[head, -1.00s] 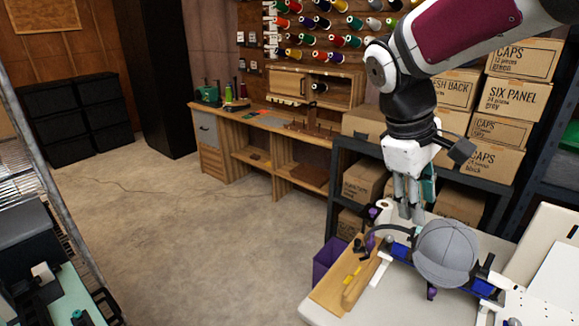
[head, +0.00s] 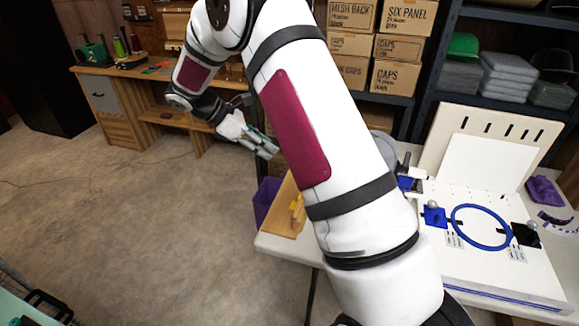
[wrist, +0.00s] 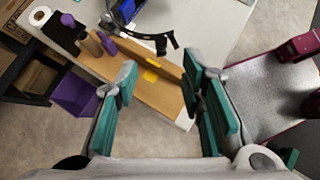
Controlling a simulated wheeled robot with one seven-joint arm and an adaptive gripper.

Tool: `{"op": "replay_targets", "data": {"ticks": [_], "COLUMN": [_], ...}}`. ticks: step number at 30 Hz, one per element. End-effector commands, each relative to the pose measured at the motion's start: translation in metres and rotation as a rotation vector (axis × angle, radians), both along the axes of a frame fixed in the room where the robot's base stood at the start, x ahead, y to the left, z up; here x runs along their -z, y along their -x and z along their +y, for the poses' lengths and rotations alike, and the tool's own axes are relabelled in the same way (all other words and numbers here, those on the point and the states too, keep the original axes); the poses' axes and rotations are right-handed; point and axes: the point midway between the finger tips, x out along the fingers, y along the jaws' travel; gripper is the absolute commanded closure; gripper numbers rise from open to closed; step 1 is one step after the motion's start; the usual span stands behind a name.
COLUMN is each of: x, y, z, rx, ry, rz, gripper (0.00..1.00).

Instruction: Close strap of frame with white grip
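A grey cap (head: 384,148) sits on the table at the back, mostly hidden behind my arm in the head view. A white part (head: 418,172) with a blue piece below it shows beside the cap; I cannot tell whether it is the white grip. In the wrist view, a black curved strap (wrist: 150,38) with an end sticking out lies beside a blue part (wrist: 124,12) at the top. My gripper (wrist: 159,72) is open and empty, with its teal-padded fingers wide apart above the table's edge. In the head view it is left of my arm (head: 262,146), apart from the cap.
A wooden board (wrist: 150,88) with a yellow item lies at the table edge under my gripper. A purple bin (head: 266,198) stands beside the table. A blue ring (head: 481,227) lies on a white board at right.

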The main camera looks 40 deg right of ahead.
Motion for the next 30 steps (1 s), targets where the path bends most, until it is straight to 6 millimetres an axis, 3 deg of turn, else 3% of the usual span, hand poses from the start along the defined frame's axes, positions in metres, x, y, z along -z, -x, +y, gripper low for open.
{"op": "replay_targets", "data": {"ticks": [18, 30], "x": [0.076, 0.092], "y": [0.029, 0.034], "z": [-0.072, -0.086], "rx": [0.003, 0.002], "ry": [-0.001, -0.001], "rz": [0.001, -0.003], "gripper": [0.64, 0.64]}}
